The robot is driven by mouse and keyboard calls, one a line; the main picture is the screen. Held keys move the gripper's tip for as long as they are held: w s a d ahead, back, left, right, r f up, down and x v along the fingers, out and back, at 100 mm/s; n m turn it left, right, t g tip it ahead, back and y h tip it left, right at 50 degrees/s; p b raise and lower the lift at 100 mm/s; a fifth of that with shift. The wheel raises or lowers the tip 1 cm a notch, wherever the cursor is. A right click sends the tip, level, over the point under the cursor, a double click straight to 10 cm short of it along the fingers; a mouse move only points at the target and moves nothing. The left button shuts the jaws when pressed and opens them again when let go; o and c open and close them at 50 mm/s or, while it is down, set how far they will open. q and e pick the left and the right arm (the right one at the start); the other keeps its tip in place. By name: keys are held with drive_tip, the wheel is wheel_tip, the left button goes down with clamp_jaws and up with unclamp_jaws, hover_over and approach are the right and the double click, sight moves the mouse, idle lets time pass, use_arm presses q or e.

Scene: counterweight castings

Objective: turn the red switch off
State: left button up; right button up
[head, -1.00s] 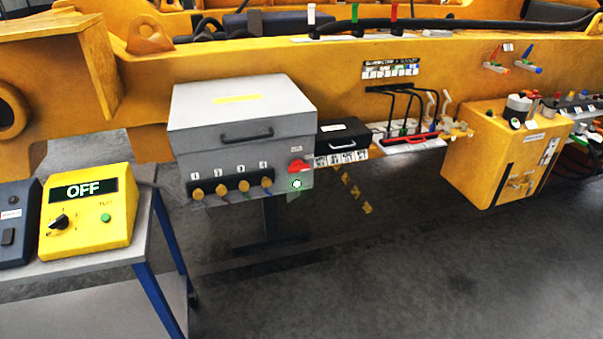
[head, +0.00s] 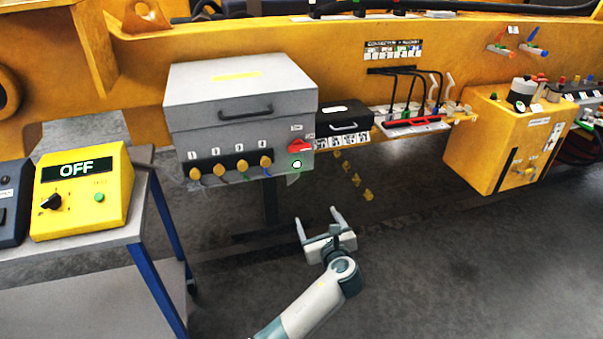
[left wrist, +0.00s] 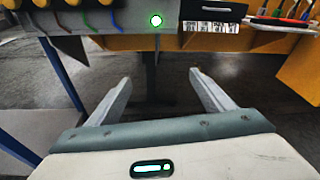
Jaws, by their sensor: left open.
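The red switch (head: 300,146) is a small red rotary handle on the right front of the grey box (head: 241,98). A green-ringed lit lamp (head: 297,164) sits just below it; the lamp also shows at the top of the left wrist view (left wrist: 156,20). The switch itself is out of the left wrist view. My left gripper (head: 318,221) is open and empty, below the box and a little right of the switch, apart from it. Its two fingers also show in the left wrist view (left wrist: 163,88). My right gripper is not in view.
Several orange-yellow knobs with cables (head: 229,168) line the box front. A black drawer box (head: 342,120) is right of it. A yellow meter reading OFF (head: 82,192) stands on a grey trolley (head: 95,245) at left. The floor (head: 440,260) at right is clear.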

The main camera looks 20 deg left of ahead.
use_arm(q)
wheel_tip(320, 180, up, 13)
drive_tip(key=m+t+y, duration=0.1)
drive_tip(key=y, duration=0.1)
drive_tip(key=shift+w+d+f+t+y, duration=0.15)
drive_tip(key=shift+d+f+t+y, duration=0.05)
drive_tip(key=shift+t+y, duration=0.1)
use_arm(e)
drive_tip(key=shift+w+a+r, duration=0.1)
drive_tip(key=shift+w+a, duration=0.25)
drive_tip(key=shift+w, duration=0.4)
use_arm(q)
drive_tip(key=shift+w, duration=0.1)
drive_tip(key=p, duration=0.1)
approach(301, 150)
drive_tip(key=x, duration=0.7)
drive_tip(key=shift+w+a, duration=0.1)
drive_tip(key=shift+a, duration=0.05)
drive_tip(key=shift+x, duration=0.8)
drive_tip(key=shift+w+a, duration=0.1)
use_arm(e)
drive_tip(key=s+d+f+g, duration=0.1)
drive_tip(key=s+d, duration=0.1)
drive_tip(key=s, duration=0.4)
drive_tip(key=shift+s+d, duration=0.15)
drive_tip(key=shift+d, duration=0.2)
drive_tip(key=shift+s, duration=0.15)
use_arm(q)
drive_tip(key=c, duration=1)
